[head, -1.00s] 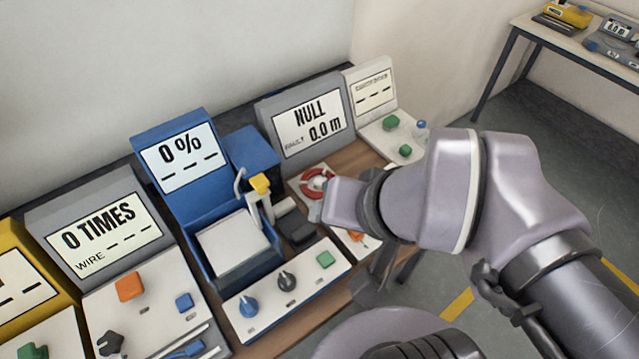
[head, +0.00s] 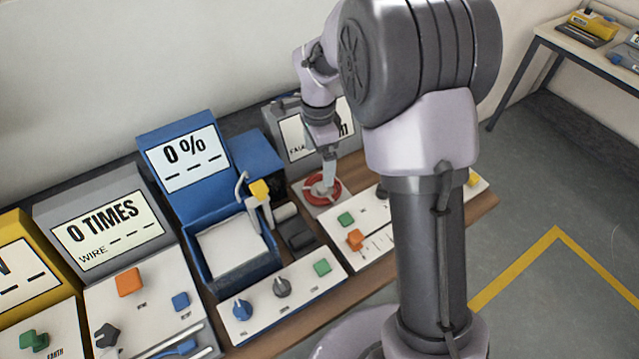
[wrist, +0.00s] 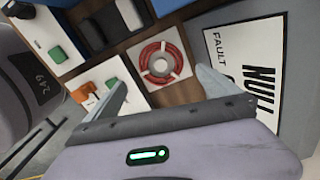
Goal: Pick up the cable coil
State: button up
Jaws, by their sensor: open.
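The cable coil (head: 334,191) is a red ring lying on a pale square plate (head: 312,208) on the wooden bench. In the wrist view the whole red coil (wrist: 152,62) shows on its white plate (wrist: 185,68), with a grey hub in its middle. My gripper (head: 328,178) is above the coil in the head view, pointing down, and hides part of it. In the wrist view my gripper (wrist: 162,88) is open, with one finger on each side of the coil in the picture. Nothing is between the fingers, and the height gap is hard to judge.
A grey meter (head: 290,135) reading NULL in the wrist view (wrist: 255,65) stands just behind the coil. The blue machine (head: 185,150) with a yellow-tipped lever (head: 259,188) is to the left. A white panel (head: 370,235) with green and orange knobs lies in front.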

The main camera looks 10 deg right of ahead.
aim_at(320, 188)
notch_tip(320, 188, down, 11)
jog(key=b, duration=0.4)
jog(key=shift+d+r, duration=0.1)
jog(key=shift+r, duration=0.1)
